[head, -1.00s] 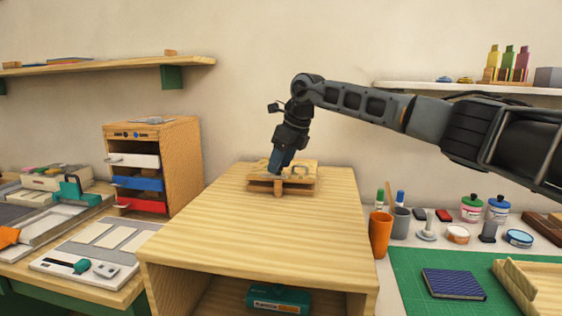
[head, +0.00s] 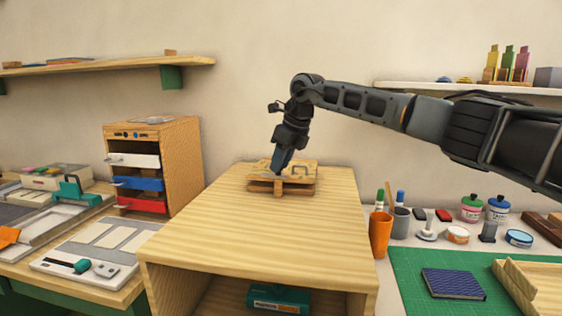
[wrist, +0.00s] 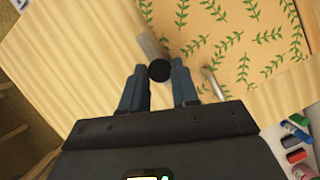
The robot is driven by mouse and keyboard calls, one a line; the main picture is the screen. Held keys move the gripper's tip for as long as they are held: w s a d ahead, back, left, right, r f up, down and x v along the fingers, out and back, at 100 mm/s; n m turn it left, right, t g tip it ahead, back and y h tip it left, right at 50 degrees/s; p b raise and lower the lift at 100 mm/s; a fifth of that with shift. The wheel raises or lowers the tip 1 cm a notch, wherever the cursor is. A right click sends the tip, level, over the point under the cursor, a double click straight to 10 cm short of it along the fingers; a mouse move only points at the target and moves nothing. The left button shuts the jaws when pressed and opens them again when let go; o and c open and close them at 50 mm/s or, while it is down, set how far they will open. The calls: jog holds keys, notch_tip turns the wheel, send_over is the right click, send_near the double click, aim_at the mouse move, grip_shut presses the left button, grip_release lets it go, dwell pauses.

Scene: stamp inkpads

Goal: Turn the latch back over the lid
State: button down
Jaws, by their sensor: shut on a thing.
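A low wooden box (head: 310,182) with a leaf-printed lid (wrist: 240,45) sits on the cabinet top. In the wrist view the latch shows as a grey bar (wrist: 147,44) with a round black knob (wrist: 159,70) at its near end. The bar lies along the left border of the leaf print. My gripper (wrist: 160,76) is shut on the latch knob, one blue finger on each side. In the head view my gripper (head: 281,162) points down at the box and hides the latch. A small metal handle (wrist: 213,83) stands right of my gripper.
The wooden cabinet top (head: 250,235) is clear around the box. A drawer unit (head: 185,160) stands to the left. An orange cup (head: 380,234) and several bottles and pads stand on the right, near a green mat (head: 410,285).

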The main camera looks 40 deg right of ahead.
jog(key=m, duration=0.2)
jog(key=m+h, duration=0.1)
jog(key=m, duration=0.1)
jog(key=shift+a+h, duration=0.2)
jog(key=shift+h, duration=0.1)
jog(key=m+h, duration=0.1)
jog(key=m, duration=0.1)
jog(key=m+b, duration=0.1)
jog(key=m, duration=0.1)
jog(key=shift+w+a+h+b, duration=0.1)
jog(key=shift+a+h+b, duration=0.05)
jog(key=shift+h+b, duration=0.2)
jog(key=m+g+h, duration=0.1)
jog(key=m, duration=0.2)
jog(key=m+b, duration=0.1)
jog(key=m, duration=0.1)
jog(key=shift+w+a+m+g+h, duration=0.15)
jog(key=shift+m+g+h, duration=0.2)
jog(key=shift+m+g, duration=0.05)
jog(key=shift+w+m+g+h, duration=0.1)
jog(key=shift+m+g+h, duration=0.4)
jog(key=shift+m, duration=1.4)
jog(key=c, duration=0.8)
grip_release()
jog(key=shift+c, duration=0.2)
jog(key=shift+a+r, duration=0.1)
jog(key=shift+r, duration=0.05)
